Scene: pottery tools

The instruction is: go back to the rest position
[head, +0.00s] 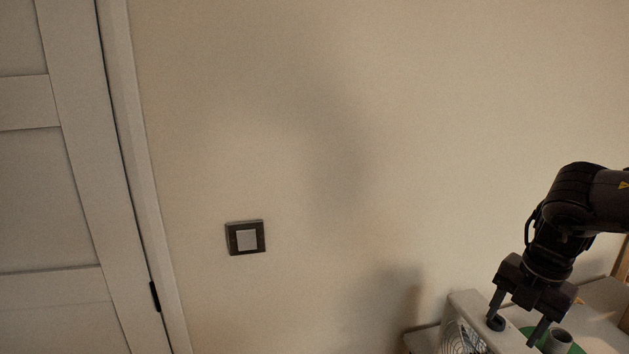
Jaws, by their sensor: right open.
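My right gripper (517,323) is at the lower right of the head view, pointing down with its two fingers apart. It is over the near end of a light-coloured surface. A small dark round thing (496,323) shows by its left finger; I cannot tell if they touch. My left gripper is not in view.
A beige wall (300,120) fills most of the view, with a dark-framed switch (246,238). A white panelled door (50,200) is at the left. A pale box-like thing with a round grille (462,338) is at the bottom right, near the wall.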

